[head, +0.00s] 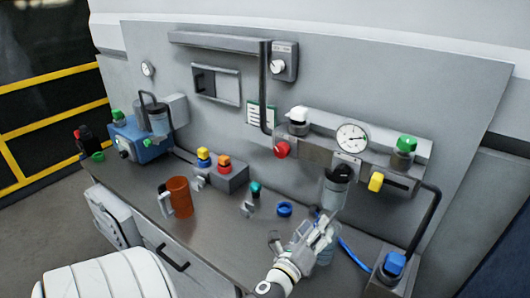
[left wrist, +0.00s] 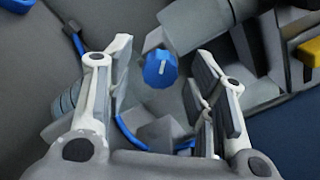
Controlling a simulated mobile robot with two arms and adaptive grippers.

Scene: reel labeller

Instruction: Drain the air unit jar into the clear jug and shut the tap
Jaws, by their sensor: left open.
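The air unit's jar (head: 332,199) is a grey translucent bowl with a black top, hanging under the unit with the round gauge. My left gripper (head: 322,222) is just below the jar. It is open, and in the left wrist view (left wrist: 162,75) a blue knob with a white line (left wrist: 160,70) shows between its fingers, apart from them. The knob appears to be the tap under the jar. A clear bluish vessel (head: 326,256), probably the clear jug, stands on the bench partly hidden by my gripper. Liquid in the jar cannot be made out. My right gripper is out of view.
An orange jug (head: 179,197) stands on the bench (head: 215,230) at left. A blue ring (head: 285,209) and a teal-topped part (head: 255,189) lie mid-bench. A blue hose (head: 355,256) runs right of my gripper, near a blue-knobbed block (head: 394,264). A yellow knob (head: 376,182) sits right of the jar.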

